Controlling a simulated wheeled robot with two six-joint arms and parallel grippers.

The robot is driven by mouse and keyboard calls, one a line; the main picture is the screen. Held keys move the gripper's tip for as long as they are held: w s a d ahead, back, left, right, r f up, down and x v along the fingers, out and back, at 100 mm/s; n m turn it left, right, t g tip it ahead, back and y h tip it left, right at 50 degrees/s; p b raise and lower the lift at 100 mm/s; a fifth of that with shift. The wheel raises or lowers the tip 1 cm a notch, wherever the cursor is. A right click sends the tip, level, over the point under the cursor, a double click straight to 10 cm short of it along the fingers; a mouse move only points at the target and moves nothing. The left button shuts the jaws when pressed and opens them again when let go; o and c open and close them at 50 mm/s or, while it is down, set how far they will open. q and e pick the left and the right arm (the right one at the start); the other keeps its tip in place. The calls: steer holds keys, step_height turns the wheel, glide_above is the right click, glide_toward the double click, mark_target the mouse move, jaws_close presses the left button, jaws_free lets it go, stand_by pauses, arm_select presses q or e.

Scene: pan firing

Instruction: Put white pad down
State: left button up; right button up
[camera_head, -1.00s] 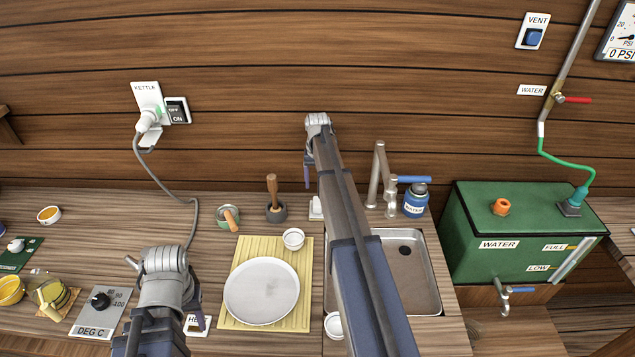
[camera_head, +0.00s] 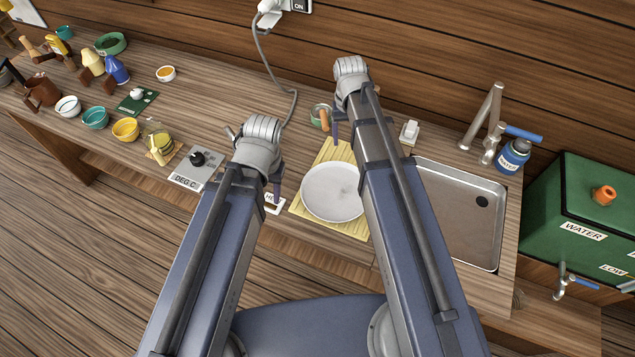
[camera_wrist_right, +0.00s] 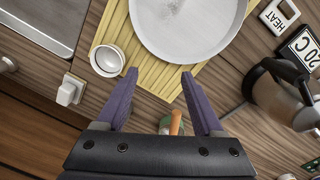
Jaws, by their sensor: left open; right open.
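A small white block (camera_head: 409,132), which I take for the white pad, rests on the counter left of the tap. It also shows in the right wrist view (camera_wrist_right: 70,90), beside the sink. My right gripper (camera_head: 335,132) is open and empty, hanging left of the block and apart from it. In the right wrist view its purple fingers (camera_wrist_right: 158,75) are spread with nothing between them.
A round white plate (camera_head: 331,190) lies on a yellow slatted mat (camera_head: 335,153). A small white cup (camera_wrist_right: 107,60) stands beside it. The sink (camera_head: 455,205) is empty.

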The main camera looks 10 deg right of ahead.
steer(key=s+a+n, duration=0.4)
steer(key=s+a, duration=0.7)
steer(key=s, duration=0.4)
steer(key=shift+s+n+h, duration=0.2)
steer(key=shift+n+h, duration=0.1)
steer(key=shift+a, duration=0.1)
step_height(320, 180, down, 2)
steer(key=shift+f+b, duration=0.25)
steer(key=shift+b, duration=1)
steer(key=shift+o, duration=0.3)
